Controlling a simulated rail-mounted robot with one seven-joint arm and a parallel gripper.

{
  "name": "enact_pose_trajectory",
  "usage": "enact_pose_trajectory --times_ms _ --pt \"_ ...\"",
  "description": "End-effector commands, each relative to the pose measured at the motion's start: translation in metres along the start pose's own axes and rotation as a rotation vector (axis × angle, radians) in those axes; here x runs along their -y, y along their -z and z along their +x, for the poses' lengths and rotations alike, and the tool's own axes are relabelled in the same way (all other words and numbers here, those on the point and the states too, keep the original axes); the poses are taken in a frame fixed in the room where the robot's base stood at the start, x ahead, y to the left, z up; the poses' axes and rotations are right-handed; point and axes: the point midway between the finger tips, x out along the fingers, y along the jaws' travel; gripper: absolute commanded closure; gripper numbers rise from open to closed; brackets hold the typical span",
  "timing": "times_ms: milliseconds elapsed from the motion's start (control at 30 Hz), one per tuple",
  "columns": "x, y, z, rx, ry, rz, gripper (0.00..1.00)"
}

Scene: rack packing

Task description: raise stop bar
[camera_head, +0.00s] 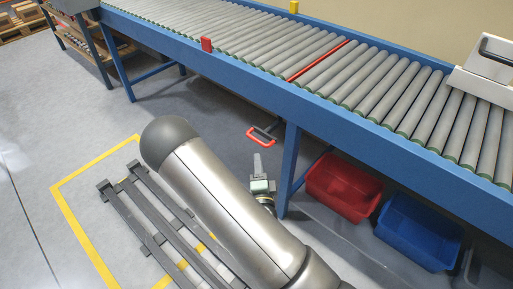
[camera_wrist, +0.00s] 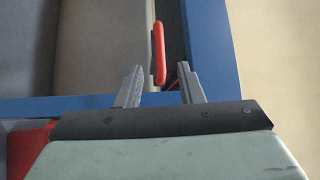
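The stop bar, a thin red strip (camera_head: 318,61), lies across the conveyor between the grey rollers, about level with their tops. A red handle (camera_head: 263,135) hangs below the conveyor's near blue rail. In the wrist view a red handle (camera_wrist: 159,52) stands upright ahead, between the lines of my two fingers. My gripper (camera_wrist: 159,70) is open, its grey fingers apart with nothing clearly held. In the head view my gripper (camera_head: 257,162) is small, below the red handle and apart from it. Whether the fingers touch the handle is hard to tell in the wrist view.
The roller conveyor's blue rail (camera_head: 350,112) and leg (camera_head: 288,170) are close to my gripper. A red bin (camera_head: 343,187) and a blue bin (camera_head: 418,231) stand under the conveyor at right. A dark slatted rack (camera_head: 130,212) lies on the floor at left.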

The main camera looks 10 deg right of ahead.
Motion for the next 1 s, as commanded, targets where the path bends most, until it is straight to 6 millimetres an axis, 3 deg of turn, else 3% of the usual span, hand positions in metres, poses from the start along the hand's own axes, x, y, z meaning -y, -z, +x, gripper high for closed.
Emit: enact_pose_trajectory --times_ms 33,133,300,500,700,967,1000 --pt "-0.008 -0.002 0.005 -0.001 0.006 0.003 0.66" --pt "-0.007 -0.001 0.016 -0.002 0.004 0.003 0.66" --pt "0.000 0.001 0.055 -0.001 0.001 -0.001 0.66" --pt "0.000 0.001 0.087 -0.001 0.000 -0.001 0.66" --pt "0.000 0.001 0.100 0.000 -0.002 -0.002 0.66" --pt "0.000 0.001 0.102 -0.001 -0.003 -0.002 0.66" --pt "0.000 0.001 0.102 -0.001 -0.002 -0.001 0.71"
